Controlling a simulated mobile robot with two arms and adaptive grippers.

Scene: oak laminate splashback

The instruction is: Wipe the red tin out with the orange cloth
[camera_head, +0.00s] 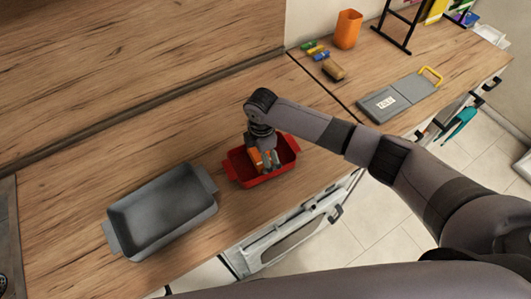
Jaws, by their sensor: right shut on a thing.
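The red tin (246,181) sits on the wooden counter near its front edge, right of a grey tin. My right gripper (266,166) reaches down into the red tin from above and is shut on the orange cloth (256,157). The cloth shows between and beside the fingers, inside the tin. The gripper and wrist hide part of the tin's inside, and I cannot tell how far the cloth touches its floor. My left gripper is not in view.
A grey tin (151,205) stands to the left. Further right are an orange cup (347,29), a brown block-like item (333,70), a grey board (385,103) with a yellow handle and a black rack (397,27). The counter behind the red tin is clear.

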